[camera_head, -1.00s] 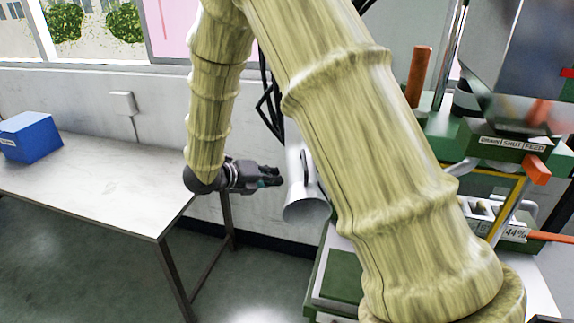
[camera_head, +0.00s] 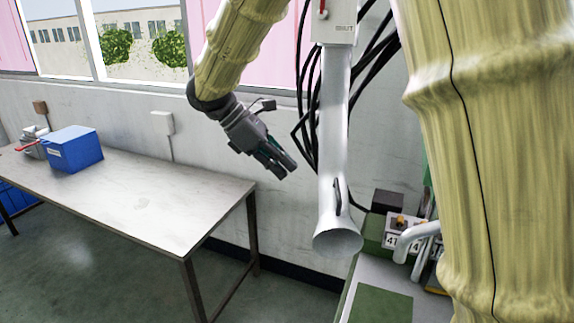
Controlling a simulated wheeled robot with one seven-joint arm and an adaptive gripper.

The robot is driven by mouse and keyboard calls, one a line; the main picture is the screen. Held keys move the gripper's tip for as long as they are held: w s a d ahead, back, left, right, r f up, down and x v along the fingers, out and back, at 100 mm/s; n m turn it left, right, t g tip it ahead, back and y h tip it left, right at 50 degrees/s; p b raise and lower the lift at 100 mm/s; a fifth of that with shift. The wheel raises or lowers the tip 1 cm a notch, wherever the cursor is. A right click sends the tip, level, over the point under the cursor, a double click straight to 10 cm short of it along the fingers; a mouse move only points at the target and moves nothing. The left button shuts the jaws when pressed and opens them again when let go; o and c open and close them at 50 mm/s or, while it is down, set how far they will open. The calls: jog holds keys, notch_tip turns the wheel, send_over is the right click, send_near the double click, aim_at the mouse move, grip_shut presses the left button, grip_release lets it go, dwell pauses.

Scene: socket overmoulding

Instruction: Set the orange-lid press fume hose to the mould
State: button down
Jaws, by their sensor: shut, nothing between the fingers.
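My gripper (camera_head: 288,170) is shut and empty, left of the hose tube and pointing down to the right. A small gap shows between its fingertips and the tube in the picture. I cannot make out the mould or an orange lid.
A white table (camera_head: 160,196) with a blue box (camera_head: 73,148) stands at left. Black cables (camera_head: 302,125) hang behind the hose. A pale bent pipe (camera_head: 414,240) and number labels (camera_head: 392,242) are on the bench. The floor between table and bench is clear.

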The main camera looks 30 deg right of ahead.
aim_at(330, 199)
jog(key=p+x, duration=0.1)
jog(key=x, duration=0.2)
jog(key=d+p+x, duration=0.1)
jog(key=x, duration=0.2)
jog(key=r+p+x, duration=0.1)
jog(key=x, duration=0.2)
jog(key=shift+s+d+f, duration=0.15)
jog(key=shift+s+d, duration=0.2)
jog(key=shift+s+d+f+p, duration=0.2)
jog(key=shift+s+d+p, duration=0.1)
jog(key=shift+d, duration=0.2)
jog(key=shift+w, duration=0.1)
